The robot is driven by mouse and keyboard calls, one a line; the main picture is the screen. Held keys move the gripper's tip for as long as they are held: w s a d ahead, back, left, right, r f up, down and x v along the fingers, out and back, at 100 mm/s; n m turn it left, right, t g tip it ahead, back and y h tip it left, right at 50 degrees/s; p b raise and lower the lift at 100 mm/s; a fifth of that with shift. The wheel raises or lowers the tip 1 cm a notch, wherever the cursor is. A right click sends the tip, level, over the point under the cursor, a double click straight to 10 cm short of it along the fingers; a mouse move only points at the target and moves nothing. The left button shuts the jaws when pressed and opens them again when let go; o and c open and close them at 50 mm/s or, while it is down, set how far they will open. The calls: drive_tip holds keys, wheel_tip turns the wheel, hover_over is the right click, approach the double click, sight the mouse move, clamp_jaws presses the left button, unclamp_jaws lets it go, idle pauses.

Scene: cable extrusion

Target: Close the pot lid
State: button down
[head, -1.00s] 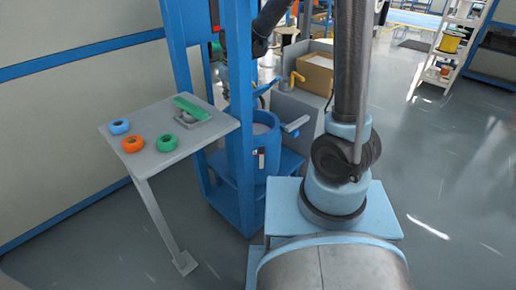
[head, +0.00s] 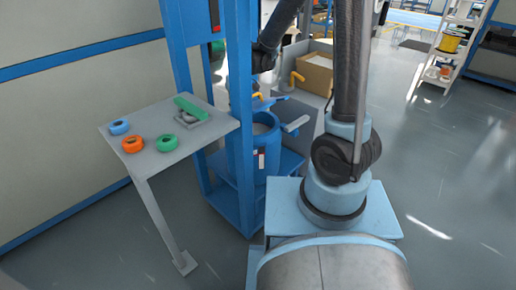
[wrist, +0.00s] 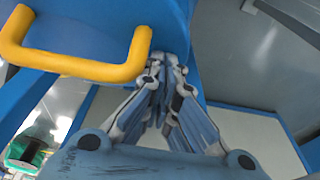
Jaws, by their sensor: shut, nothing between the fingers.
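The blue pot (head: 269,158) stands on a blue base behind the frame post in the head view. Its round grey mouth (head: 262,128) shows, uncovered from this side. A side arm (head: 297,123) sticks out at its right. In the wrist view a yellow handle (wrist: 85,68) sits on a large blue surface (wrist: 185,25), which appears to be the lid. My gripper (wrist: 168,65) is shut and empty, its tips close to the handle's right end and in front of the blue surface; contact cannot be told. In the head view my gripper is mostly hidden behind the post.
A blue frame post (head: 240,130) stands left of the pot. A grey table (head: 160,165) at left holds blue, orange and green rings and a green-topped part. A cardboard box (head: 315,72) is behind.

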drive_tip(key=shift+s+d+f, duration=0.2)
drive_tip(key=shift+f, duration=0.3)
drive_tip(key=shift+s+d+f, duration=0.15)
drive_tip(key=shift+d+f, duration=0.1)
drive_tip(key=shift+f, duration=0.2)
drive_tip(key=shift+s+d+f, duration=0.2)
drive_tip(key=shift+f, duration=0.3)
drive_tip(key=f, duration=0.2)
drive_tip(key=s+d+f, duration=0.1)
drive_tip(key=f, duration=0.1)
drive_tip(key=shift+f, duration=0.1)
drive_tip(key=shift+r, duration=4.5)
